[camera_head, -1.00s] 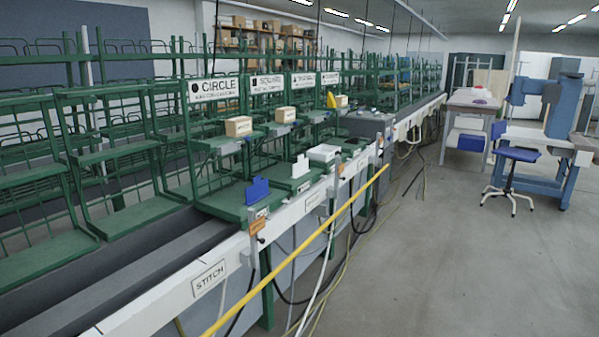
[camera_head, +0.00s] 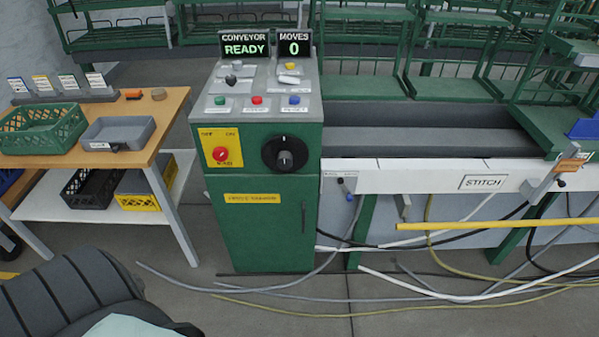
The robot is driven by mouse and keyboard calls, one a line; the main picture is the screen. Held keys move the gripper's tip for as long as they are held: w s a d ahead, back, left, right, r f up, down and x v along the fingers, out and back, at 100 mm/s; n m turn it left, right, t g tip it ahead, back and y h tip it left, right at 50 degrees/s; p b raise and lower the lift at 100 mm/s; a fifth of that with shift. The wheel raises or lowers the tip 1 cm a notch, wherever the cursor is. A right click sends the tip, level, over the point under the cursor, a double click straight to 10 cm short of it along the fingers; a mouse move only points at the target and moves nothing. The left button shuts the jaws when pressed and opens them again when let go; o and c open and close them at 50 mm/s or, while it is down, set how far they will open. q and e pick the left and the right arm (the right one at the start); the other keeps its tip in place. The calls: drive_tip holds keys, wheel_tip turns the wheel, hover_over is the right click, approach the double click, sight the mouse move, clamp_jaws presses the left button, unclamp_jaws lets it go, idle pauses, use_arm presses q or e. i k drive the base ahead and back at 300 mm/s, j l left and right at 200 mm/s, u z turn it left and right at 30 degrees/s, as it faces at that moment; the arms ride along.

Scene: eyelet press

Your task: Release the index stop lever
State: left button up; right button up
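No part in view is readably marked as the index stop lever. A small lever with a dark knob (camera_head: 341,181) sits on the white rail's left end, beside the green control cabinet (camera_head: 262,235). A grey angled bracket (camera_head: 541,187) with an orange tag (camera_head: 567,170) is on the rail at the right, right of the STITCH label (camera_head: 483,182). The tag's text is too small to read. The cabinet has a black rotary knob (camera_head: 285,153), a red switch on a yellow plate (camera_head: 221,155), and displays reading CONVEYOR READY (camera_head: 245,45) and MOVES 0 (camera_head: 294,46). Neither gripper is in view.
A wooden table (camera_head: 165,110) at left holds a green basket (camera_head: 42,128) and a grey tray (camera_head: 117,132). A yellow bar (camera_head: 490,225) runs along the rail's front. Several cables lie on the floor. A dark ribbed shape (camera_head: 70,290) fills the bottom left.

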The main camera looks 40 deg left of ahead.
sight(349, 197)
drive_tip(key=u, duration=0.75)
